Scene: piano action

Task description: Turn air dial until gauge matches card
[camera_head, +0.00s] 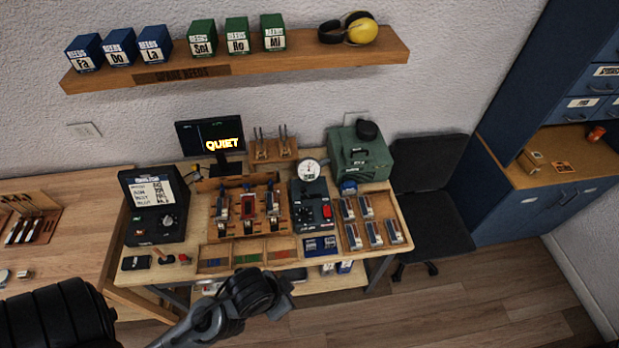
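A round white gauge (310,170) stands on top of a dark blue-grey box (313,208) with small knobs and a red switch, at the middle right of the workbench. Its needle is too small to read. I cannot tell which knob is the air dial. Two small dark blue cards (320,246) with pale print lie in front of this box; the print is unreadable. My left arm comes in at the bottom left, and its dark end (258,294) is over the bench's front edge, well short of the gauge box. Its fingers cannot be made out. My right gripper is not in view.
A black box (155,206) with a white panel and a knob stands at the left. A wooden rack (249,207) of upright parts is beside the gauge box. A tray (367,222) of small blocks and a green case (361,156) are to its right. A monitor (212,138) reads "QUIET".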

